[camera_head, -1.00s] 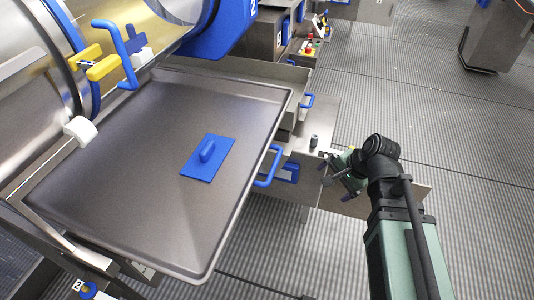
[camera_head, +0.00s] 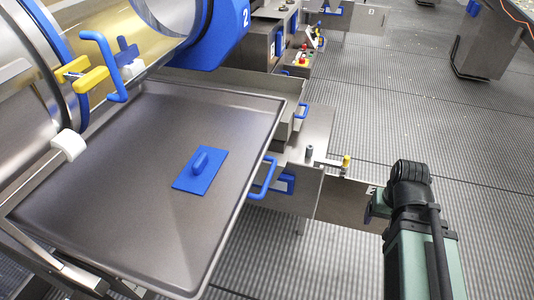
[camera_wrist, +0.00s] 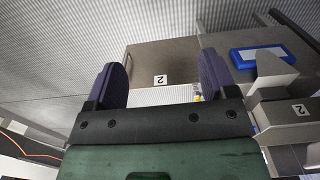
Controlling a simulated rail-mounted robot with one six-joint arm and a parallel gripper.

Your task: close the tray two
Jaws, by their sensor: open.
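The large steel tray (camera_head: 110,170) extends from the drum opening at the left in the head view. A steel panel (camera_wrist: 150,60) marked "2" lies beyond the fingers. A blue-framed piece (camera_wrist: 262,56) is to their right; I cannot tell exactly what it is. In the head view my arm is to the right of the tray, apart from it, and the gripper is hidden.
A blue hand tool (camera_head: 200,171) lies on the tray. The drum (camera_head: 30,90) stands at the left, with a yellow latch (camera_head: 88,78) and blue bar handle (camera_head: 104,65). Lower steel drawers (camera_head: 290,125) are behind the tray. Grated floor (camera_head: 400,90) is open at the right.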

